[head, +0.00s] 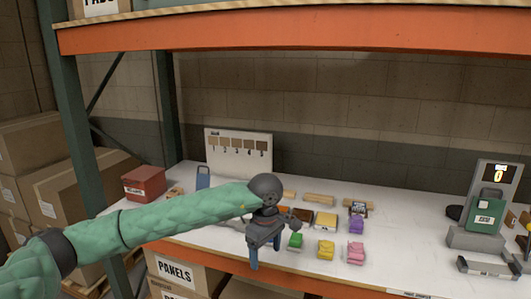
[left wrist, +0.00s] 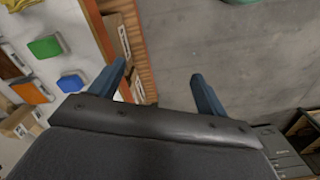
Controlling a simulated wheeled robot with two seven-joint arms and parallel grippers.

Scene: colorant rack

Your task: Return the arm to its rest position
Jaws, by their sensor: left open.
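My left arm comes in from the left in the head view, with its green sleeve reaching across the front of the white shelf (head: 410,235). My left gripper (head: 265,262) points down by the shelf's front edge. In the left wrist view its two blue fingers (left wrist: 160,85) are spread wide with nothing between them. Below and between them are the shelf edge and grey floor. A green block (left wrist: 46,47) and a blue block (left wrist: 71,83) lie on the shelf beside the fingers, apart from them. My right gripper is not in view.
Coloured blocks, including green (head: 295,240), yellow (head: 326,249) and pink (head: 356,252), lie right of the gripper. A red box (head: 144,183) stands at the left. A scale-like device (head: 484,232) stands at the right. An orange beam (head: 300,38) crosses above; cartons (head: 185,272) sit below.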

